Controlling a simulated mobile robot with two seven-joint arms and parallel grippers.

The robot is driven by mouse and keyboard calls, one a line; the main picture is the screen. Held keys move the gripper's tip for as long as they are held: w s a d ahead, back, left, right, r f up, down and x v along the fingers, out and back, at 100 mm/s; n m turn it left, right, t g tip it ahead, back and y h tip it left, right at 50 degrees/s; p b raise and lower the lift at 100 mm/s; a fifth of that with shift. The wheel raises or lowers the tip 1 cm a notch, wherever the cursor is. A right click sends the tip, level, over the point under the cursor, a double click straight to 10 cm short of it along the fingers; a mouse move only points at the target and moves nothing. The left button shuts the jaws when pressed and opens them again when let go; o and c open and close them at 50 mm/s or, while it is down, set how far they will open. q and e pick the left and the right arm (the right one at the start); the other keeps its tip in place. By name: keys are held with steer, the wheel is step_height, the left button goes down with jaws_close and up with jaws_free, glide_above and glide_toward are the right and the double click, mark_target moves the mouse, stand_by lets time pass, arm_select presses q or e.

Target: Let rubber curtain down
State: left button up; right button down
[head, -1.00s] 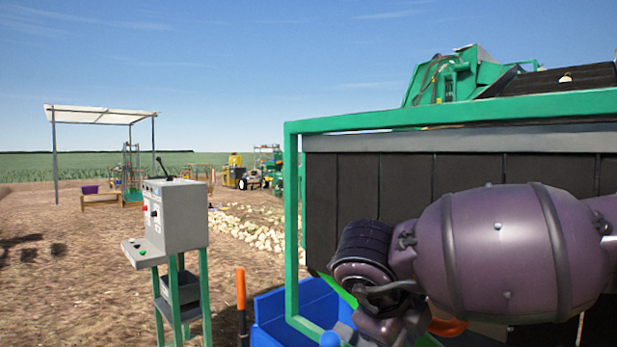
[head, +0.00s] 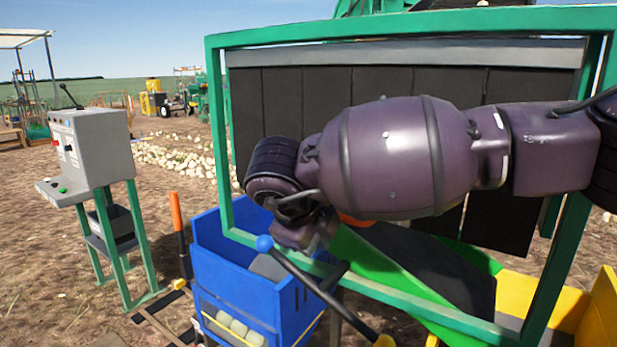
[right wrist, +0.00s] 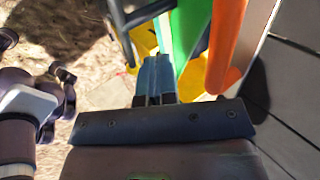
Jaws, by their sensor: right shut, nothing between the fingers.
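The rubber curtain (head: 290,105) is a row of black strips hanging from a grey bar (head: 400,53) inside a green frame (head: 219,130). My right arm crosses in front and hides much of its lower half. Dark panels (right wrist: 287,85), likely the curtain, show at the right of the right wrist view. My right gripper (right wrist: 154,68) is shut and empty, its fingers together beside an orange bar (right wrist: 225,45). In the head view its fingers are hidden behind the wrist; a bit of orange (head: 355,220) shows below the arm. My left gripper is not seen.
A blue bin (head: 235,275) stands below the frame. A grey control box (head: 95,145) on green legs and an orange-topped post (head: 177,213) stand left. A yellow-sided trough (head: 560,300) is at lower right.

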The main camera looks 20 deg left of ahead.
arm_select(q)
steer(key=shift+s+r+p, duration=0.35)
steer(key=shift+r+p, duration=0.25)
steer(key=shift+p, duration=0.05)
arm_select(e)
steer(key=s+a+f, duration=0.2)
steer(key=s+a, duration=0.1)
steer(key=s, duration=0.7)
